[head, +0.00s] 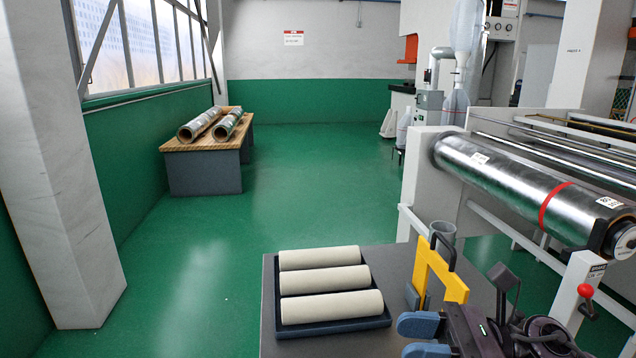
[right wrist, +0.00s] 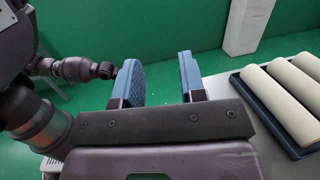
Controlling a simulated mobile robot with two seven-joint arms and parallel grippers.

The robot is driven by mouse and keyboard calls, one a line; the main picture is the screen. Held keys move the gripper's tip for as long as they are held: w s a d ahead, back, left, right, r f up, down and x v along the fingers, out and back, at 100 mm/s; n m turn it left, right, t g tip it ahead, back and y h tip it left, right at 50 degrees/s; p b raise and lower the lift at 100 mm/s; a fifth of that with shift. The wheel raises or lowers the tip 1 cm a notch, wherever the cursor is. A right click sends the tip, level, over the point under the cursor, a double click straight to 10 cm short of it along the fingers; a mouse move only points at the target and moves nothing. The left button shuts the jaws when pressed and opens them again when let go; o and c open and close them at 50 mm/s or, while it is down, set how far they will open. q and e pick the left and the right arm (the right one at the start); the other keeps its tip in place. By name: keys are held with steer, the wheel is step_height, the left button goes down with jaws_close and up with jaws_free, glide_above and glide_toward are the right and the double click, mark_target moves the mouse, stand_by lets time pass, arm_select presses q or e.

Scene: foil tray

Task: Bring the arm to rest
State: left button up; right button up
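My right gripper (head: 412,338) is low in the head view, over the right part of the grey table. Its two blue fingers are apart with nothing between them. The right wrist view also shows the open right gripper (right wrist: 160,78), with green floor visible between the fingers. The dark tray (head: 372,322) holds three cream rolls (head: 330,306) lying side by side, left of the gripper and apart from it. The tray (right wrist: 277,118) is at the right of the right wrist view. My left gripper is not in view.
A yellow frame with a dark handle (head: 440,270) stands close behind my right gripper. A machine with a large shiny roller (head: 520,185) is at the right. A wooden-topped bench (head: 240,125) with two foil rolls stands far left. The green floor between is clear.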

steer(key=d+f+m+t+h, duration=0.55)
steer(key=f+m+t, duration=0.3)
steer(key=m, duration=0.95)
steer(key=d+f+m+t+h, duration=0.5)
steer(key=f+m+t+h, duration=0.3)
steer(key=m, duration=1)
steer(key=s+d+f+m+g+h, duration=0.2)
steer(key=s+f+m+g, duration=0.1)
steer(key=s+f+m, duration=0.3)
steer(key=s+d+f+m+g+h, duration=0.2)
steer(key=s+f+m+g+h, duration=0.1)
steer(key=s+f+m, duration=0.4)
step_height(320, 180, down, 6)
steer(key=m+g, duration=0.1)
steer(key=m, duration=0.2)
steer(key=shift+s+d+f+m+h, duration=0.15)
steer(key=shift+s+m+h, duration=0.15)
steer(key=shift+m+h, duration=0.1)
